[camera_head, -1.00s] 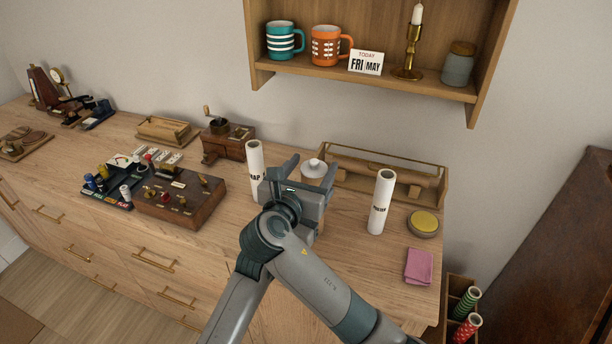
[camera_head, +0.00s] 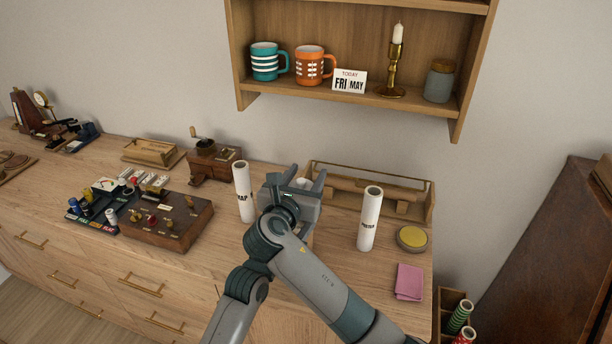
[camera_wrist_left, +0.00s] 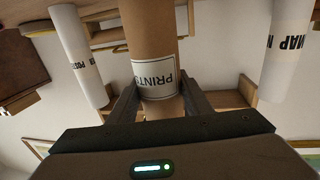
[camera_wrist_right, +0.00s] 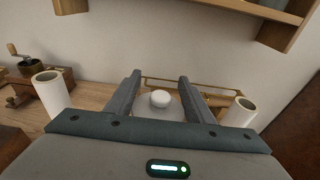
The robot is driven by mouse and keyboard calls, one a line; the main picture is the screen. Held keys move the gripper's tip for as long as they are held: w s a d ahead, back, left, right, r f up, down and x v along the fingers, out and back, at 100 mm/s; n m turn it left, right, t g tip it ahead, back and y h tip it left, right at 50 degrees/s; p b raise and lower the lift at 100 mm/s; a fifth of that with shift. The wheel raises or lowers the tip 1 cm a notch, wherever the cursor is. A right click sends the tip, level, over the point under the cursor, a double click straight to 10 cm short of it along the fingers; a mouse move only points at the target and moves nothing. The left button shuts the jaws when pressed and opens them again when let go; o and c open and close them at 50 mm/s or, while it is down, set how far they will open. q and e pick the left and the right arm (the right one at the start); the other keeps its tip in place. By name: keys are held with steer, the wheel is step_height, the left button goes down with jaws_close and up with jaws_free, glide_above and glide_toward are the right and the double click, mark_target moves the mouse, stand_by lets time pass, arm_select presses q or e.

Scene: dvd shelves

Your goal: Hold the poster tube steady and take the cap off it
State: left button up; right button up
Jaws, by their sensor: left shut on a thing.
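The poster tube (camera_wrist_left: 148,30) is brown cardboard with a white PRINTS label, seen upside down in the left wrist view. My left gripper (camera_wrist_left: 156,88) is shut on it around the label. In the head view the tube and left gripper are hidden behind my right arm. The pale cap with its round knob (camera_wrist_right: 160,98) shows in the right wrist view between the fingers of my right gripper (camera_wrist_right: 160,76), with gaps on both sides. In the head view my right gripper (camera_head: 306,176) is open over the cap (camera_head: 303,183), which is partly hidden.
White tubes stand close on either side: a MAP tube (camera_head: 243,192) left and another (camera_head: 369,218) right. Behind is a wooden rack (camera_head: 425,205). A yellow-topped tin (camera_head: 412,238) and pink cloth (camera_head: 409,282) lie right. A wall shelf (camera_head: 450,109) hangs above.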

steer(key=shift+r, duration=0.5)
stand_by(0.7)
steer(key=shift+r, duration=0.4)
steer(key=shift+r, duration=0.25)
step_height(320, 180, up, 4)
steer(key=shift+f, duration=0.1)
stand_by(0.5)
arm_select(q)
steer(key=o, duration=1.6)
steer(key=shift+s, duration=0.1)
